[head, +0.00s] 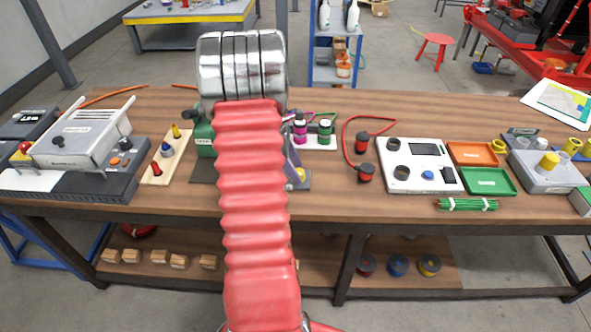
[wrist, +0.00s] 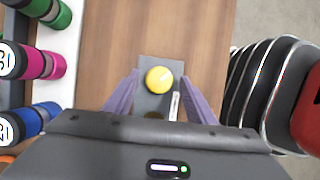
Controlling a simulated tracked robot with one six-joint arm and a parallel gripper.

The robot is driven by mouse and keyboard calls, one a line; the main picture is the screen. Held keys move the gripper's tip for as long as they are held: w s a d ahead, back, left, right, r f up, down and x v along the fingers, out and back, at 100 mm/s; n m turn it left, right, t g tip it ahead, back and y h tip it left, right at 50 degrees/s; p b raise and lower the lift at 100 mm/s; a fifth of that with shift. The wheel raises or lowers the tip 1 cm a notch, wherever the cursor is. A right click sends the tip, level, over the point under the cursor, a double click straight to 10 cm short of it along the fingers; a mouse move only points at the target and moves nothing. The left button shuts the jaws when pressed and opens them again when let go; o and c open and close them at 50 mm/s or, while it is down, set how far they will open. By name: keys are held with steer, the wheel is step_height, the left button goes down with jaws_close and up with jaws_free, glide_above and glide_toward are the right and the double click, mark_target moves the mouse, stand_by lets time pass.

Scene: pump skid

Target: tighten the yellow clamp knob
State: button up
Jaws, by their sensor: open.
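A round yellow knob (wrist: 159,79) sits on a narrow grey plate (wrist: 147,103) in the wrist view. My gripper (wrist: 161,77) is open, with one purple finger on each side of the knob and a visible gap on both sides. A thin pale bar lies on the plate beside the knob. In the head view my arm covers much of this spot; a purple finger of my gripper (head: 291,160) shows at its right edge, above the grey plate (head: 302,183). I cannot tell the height of the fingertips over the plate.
A white rack (wrist: 87,50) with green, magenta and blue cylinders stands close to the left in the wrist view. In the head view, black-and-red plugs (head: 365,172), a white meter panel (head: 420,178) and trays (head: 488,181) lie further right.

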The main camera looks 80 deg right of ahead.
steer(key=shift+s+f, duration=0.1)
steer(key=shift+f, duration=0.2)
steer(key=shift+c, duration=0.4)
steer(key=c, duration=0.9)
steer(key=shift+a, duration=0.15)
steer(key=shift+c, duration=0.3)
